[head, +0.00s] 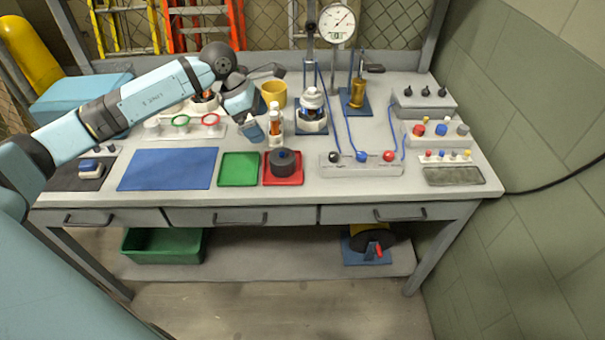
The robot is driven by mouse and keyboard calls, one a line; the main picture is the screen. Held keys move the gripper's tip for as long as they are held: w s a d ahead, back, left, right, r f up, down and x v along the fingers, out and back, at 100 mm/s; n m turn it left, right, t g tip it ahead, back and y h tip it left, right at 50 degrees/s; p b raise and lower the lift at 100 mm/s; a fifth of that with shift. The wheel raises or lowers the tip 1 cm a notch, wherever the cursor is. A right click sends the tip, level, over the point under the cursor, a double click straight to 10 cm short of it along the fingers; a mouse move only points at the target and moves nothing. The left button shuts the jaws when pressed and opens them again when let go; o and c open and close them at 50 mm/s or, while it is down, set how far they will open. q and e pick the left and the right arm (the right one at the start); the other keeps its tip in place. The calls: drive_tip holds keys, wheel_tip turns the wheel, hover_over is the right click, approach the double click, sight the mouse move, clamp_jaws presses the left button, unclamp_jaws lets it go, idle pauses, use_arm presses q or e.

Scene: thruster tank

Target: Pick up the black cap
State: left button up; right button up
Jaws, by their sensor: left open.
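A dark, round, cap-like piece (284,162) with a small blue centre sits on the red tray (268,182) at the front middle of the bench. It looks like the black cap. My left gripper (254,132) reaches in over the bench and points down. It is open, with nothing visible in it, behind and a little left of the dark piece and apart from it. A slim clear bottle with orange contents (275,125) stands just right of the gripper; I cannot tell whether they touch. My right gripper is out of view.
A green tray (238,170) and a blue mat (168,170) lie left of the red tray. A grey box with coloured knobs (361,165) stands to its right. A yellow cup (273,93), a white-topped fixture (312,110) and a dial gauge (337,24) stand behind.

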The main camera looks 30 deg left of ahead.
sight(280, 153)
use_arm(q)
drive_tip(key=x, duration=0.8)
drive_tip(key=shift+w+a+f+p, duration=0.1)
drive_tip(key=shift+a+p, duration=0.1)
drive_tip(key=shift+p, duration=0.1)
drive_tip(key=shift+p+x, duration=0.4)
drive_tip(key=shift+x, duration=2.45)
drive_tip(key=c, duration=0.9)
